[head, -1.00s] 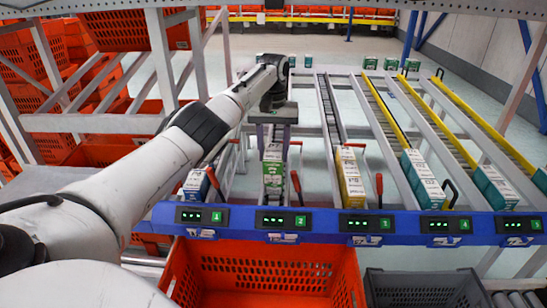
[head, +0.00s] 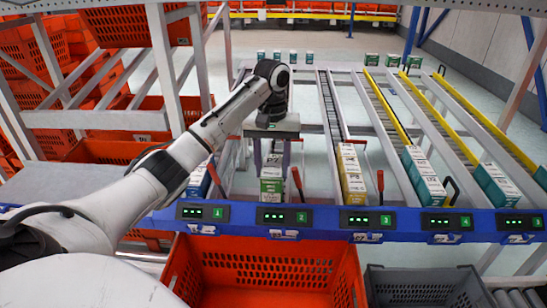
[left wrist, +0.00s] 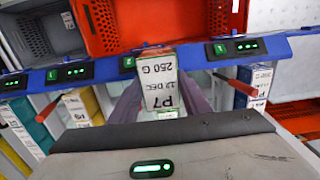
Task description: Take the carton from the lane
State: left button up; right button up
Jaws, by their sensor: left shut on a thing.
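My left gripper (head: 271,158) is shut on a white and green carton (head: 271,187) at the front end of the lane marked 2, just behind the blue front beam. Its two purple fingers clasp the carton's sides. In the left wrist view the carton (left wrist: 160,84) shows a white face with "P7" and "250 G" between the fingers. I cannot tell whether its base is clear of the lane. My right gripper is not in view.
A blue beam (head: 400,224) with numbered displays crosses in front of the lanes. An empty orange tote (head: 262,262) and a grey tote (head: 425,287) stand before it. Neighbouring lanes hold yellow cartons (head: 351,175) and teal cartons (head: 425,178). Red levers (head: 297,184) flank lane 2.

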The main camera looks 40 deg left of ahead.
pick_arm(q)
jog(key=s+d, duration=1.1)
jog(key=s, duration=0.3)
jog(key=shift+d, duration=0.35)
jog(key=shift+w, duration=0.1)
